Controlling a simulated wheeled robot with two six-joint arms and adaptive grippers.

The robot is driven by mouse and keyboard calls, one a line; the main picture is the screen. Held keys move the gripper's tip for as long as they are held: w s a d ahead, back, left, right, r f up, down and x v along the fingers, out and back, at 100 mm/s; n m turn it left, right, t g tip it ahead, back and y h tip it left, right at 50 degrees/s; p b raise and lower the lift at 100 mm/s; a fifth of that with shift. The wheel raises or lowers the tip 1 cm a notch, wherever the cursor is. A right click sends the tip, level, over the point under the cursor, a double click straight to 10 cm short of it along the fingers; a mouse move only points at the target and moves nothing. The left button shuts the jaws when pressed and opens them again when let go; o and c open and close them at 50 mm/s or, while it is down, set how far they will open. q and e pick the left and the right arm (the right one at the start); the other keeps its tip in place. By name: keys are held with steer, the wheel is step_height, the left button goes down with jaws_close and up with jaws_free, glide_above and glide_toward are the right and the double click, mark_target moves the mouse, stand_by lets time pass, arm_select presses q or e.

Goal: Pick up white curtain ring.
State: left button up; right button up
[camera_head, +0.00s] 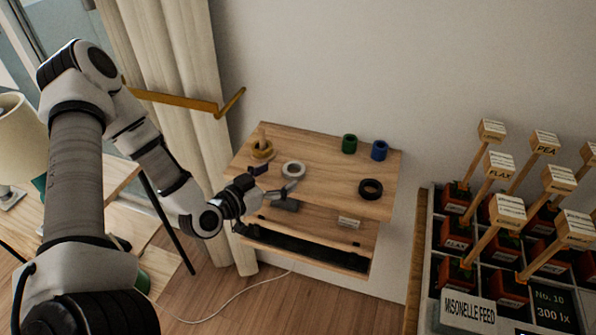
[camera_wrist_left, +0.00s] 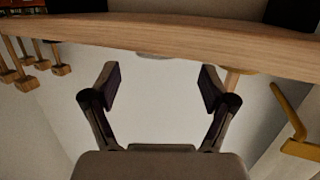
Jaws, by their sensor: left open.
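The white curtain ring (camera_head: 293,175) lies on the wooden shelf top (camera_head: 325,190), toward its left half. My left gripper (camera_head: 268,183) is open and empty at the front left edge of the shelf, a little left of and nearer than the ring. It does not touch the ring. In the left wrist view, which is upside down, the open fingers (camera_wrist_left: 158,85) point at the shelf edge (camera_wrist_left: 180,38). Only a pale sliver of the white ring (camera_wrist_left: 155,55) shows past that edge, roughly between the fingers. My right gripper is not in view.
A yellow ring (camera_head: 262,154) by a small post lies left of the white ring. A green ring (camera_head: 349,144), a blue ring (camera_head: 379,150) and a black ring (camera_head: 370,193) are to the right. A planter crate (camera_head: 423,260) stands far right; a curtain (camera_head: 185,60) hangs behind left.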

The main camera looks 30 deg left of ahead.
mark_target(300, 166)
arm_select(q)
steer(key=shift+w+d, duration=0.15)
steer(key=shift+w, duration=0.15)
steer(key=x, duration=0.4)
steer(key=shift+w+d+f, duration=0.15)
steer(key=shift+w, duration=0.1)
steer(key=shift+s, duration=0.2)
steer(key=c, duration=0.9)
steer(key=shift+c, duration=0.3)
